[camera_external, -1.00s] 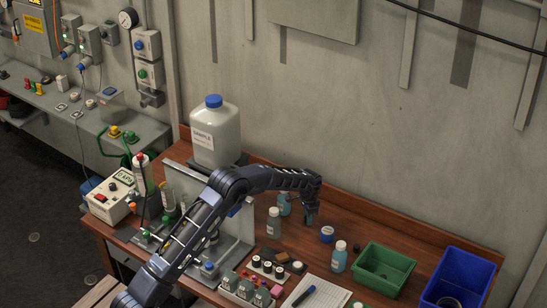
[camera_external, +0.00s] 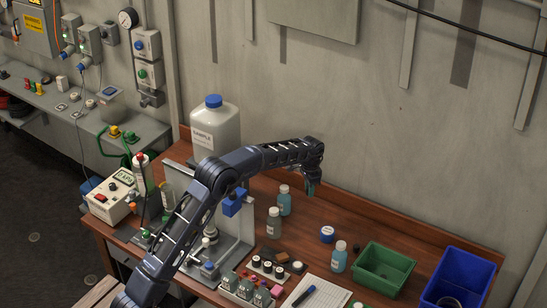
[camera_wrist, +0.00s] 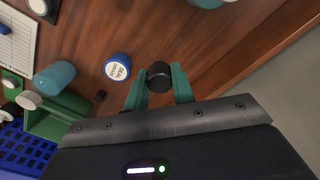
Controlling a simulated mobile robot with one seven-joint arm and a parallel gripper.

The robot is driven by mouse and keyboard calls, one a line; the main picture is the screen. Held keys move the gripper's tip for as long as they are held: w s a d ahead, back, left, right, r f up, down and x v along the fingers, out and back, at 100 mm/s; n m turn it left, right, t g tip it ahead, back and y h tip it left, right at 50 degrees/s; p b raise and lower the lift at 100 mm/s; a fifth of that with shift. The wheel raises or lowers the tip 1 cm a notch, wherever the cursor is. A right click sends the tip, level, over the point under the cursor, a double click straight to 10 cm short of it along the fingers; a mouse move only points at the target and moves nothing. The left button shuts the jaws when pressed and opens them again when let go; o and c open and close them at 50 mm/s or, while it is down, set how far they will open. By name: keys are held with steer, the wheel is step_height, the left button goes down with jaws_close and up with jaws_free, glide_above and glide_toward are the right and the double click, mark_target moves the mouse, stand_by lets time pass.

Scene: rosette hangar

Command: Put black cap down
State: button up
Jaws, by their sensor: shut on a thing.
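A black cap (camera_wrist: 158,76) sits between the green fingertips of my gripper (camera_wrist: 157,88) in the wrist view. My gripper is shut on it. In the external view, my gripper (camera_external: 312,188) hangs above the wooden bench (camera_external: 370,222), near its back edge, pointing down. The cap is too small or too hidden to make out there. The bench surface (camera_wrist: 190,45) lies beyond the cap in the wrist view.
A green bin (camera_external: 384,268) and blue bin (camera_external: 458,278) are at right. Bare wood lies right of my gripper.

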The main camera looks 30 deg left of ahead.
step_height(320, 180, up, 3)
steer(key=shift+d+r, duration=0.1)
steer(key=s+d, duration=0.3)
steer(key=d, duration=1.7)
steer(key=m, duration=0.1)
glide_above(377, 273)
step_height(377, 273, down, 19)
steer(key=shift+w+r, duration=0.1)
steer(key=shift+r, duration=0.1)
steer(key=shift+f, duration=0.1)
steer(key=o, duration=1)
steer(key=shift+c, duration=0.2)
